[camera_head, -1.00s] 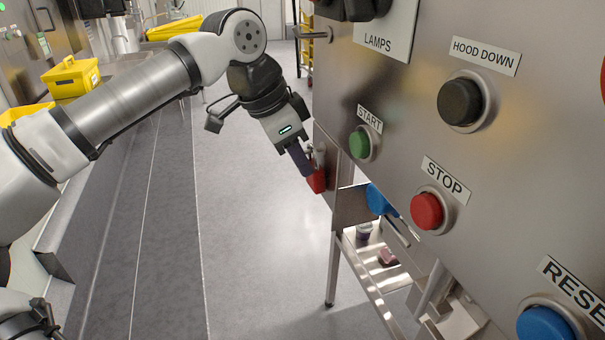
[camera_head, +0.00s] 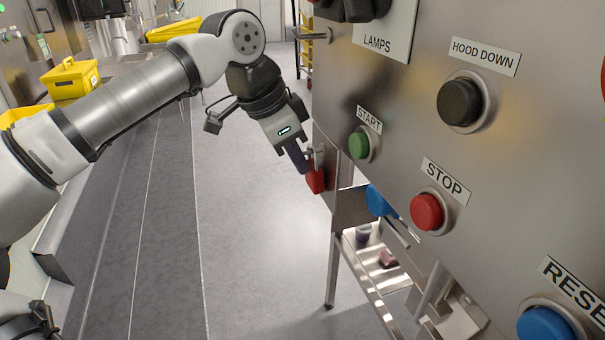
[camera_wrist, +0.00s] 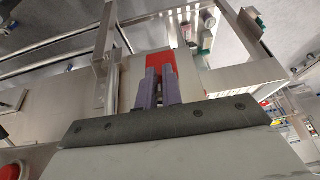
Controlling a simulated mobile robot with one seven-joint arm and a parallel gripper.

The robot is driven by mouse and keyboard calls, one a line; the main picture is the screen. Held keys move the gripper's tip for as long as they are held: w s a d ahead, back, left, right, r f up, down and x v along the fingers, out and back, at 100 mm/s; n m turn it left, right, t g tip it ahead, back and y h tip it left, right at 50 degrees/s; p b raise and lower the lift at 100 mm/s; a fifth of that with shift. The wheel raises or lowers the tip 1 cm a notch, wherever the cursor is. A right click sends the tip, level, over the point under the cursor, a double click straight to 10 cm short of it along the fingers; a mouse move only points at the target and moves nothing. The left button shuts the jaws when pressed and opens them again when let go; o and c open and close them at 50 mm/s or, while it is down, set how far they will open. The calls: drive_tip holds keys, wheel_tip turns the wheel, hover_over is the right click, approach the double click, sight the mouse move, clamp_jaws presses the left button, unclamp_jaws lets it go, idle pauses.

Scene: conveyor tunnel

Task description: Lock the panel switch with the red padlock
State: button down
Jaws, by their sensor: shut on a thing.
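The red padlock (camera_head: 315,181) is at the left edge of the steel panel (camera_head: 420,130), below and left of the START button. A small metal piece shows just above it, but I cannot tell whether it is the shackle or part of the panel switch. My gripper (camera_head: 304,170) points down and right at the padlock. In the wrist view the purple fingers (camera_wrist: 162,92) are shut on the red padlock (camera_wrist: 160,63), which sticks out beyond their tips. The panel switch itself is not clearly visible.
The panel carries a green START button (camera_head: 359,145), a red STOP button (camera_head: 427,211), a black HOOD DOWN button (camera_head: 460,102) and a blue RESET button (camera_head: 545,325). A steel stand with a low shelf (camera_head: 372,275) is below. The floor (camera_head: 255,240) to the left is clear.

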drive_tip(key=shift+s+d+f+g, duration=0.15)
drive_tip(key=shift+s+f, duration=0.05)
drive_tip(key=shift+f, duration=0.3)
drive_tip(key=shift+s+d+f+g, duration=0.15)
drive_tip(key=shift+s+f, duration=0.05)
drive_tip(key=shift+f, duration=0.3)
drive_tip(key=shift+w+d+r+p, duration=0.1)
drive_tip(key=shift+w+r+p, duration=0.1)
drive_tip(key=shift+r+p, duration=0.45)
drive_tip(key=c, duration=1.5)
unclamp_jaws()
drive_tip(key=shift+d+r, duration=0.1)
drive_tip(key=shift+d, duration=0.1)
drive_tip(key=shift+a, duration=0.1)
drive_tip(key=p+v, duration=0.9)
drive_tip(key=v, duration=0.5)
drive_tip(key=shift+s+r, duration=0.1)
drive_tip(key=shift+r, duration=0.15)
